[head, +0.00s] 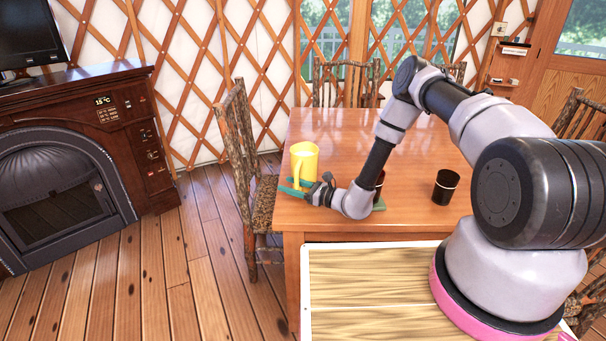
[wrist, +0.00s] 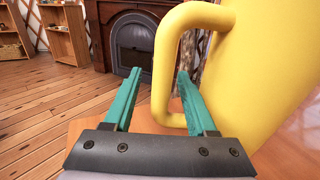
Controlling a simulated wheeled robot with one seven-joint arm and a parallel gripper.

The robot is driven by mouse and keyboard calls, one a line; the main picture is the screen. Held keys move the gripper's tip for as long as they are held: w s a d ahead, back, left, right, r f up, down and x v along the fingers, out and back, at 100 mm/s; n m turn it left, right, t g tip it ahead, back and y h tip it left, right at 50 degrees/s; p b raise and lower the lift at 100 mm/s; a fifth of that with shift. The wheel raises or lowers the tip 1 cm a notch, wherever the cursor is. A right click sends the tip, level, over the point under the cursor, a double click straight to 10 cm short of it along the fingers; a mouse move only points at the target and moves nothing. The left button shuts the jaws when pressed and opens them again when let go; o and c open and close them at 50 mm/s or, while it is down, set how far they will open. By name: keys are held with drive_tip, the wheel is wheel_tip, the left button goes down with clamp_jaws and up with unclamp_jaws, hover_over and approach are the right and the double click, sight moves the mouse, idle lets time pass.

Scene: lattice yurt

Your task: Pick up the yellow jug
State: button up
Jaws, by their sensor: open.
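The yellow jug (head: 308,160) stands upright on the wooden table near its left edge. In the wrist view the jug's yellow body (wrist: 265,75) fills the right side, with its handle (wrist: 163,75) toward the middle. My gripper (head: 288,185) is low beside the jug, its teal fingers pointing left. In the wrist view the gripper (wrist: 158,75) is open, and the handle's upright bar appears between the two fingers. The right finger shows through the handle's opening. Whether either finger touches the handle cannot be told.
On the table (head: 420,220), a dark cup (head: 445,188) stands to the right. A dark red cup (head: 380,181) and a green flat item (head: 379,206) are partly hidden by my arm. A rustic chair (head: 238,150) stands at the table's left, a fireplace (head: 60,190) beyond.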

drive_tip(key=shift+w+a, duration=0.2)
drive_tip(key=shift+a, duration=0.1)
clamp_jaws()
idle(1.2)
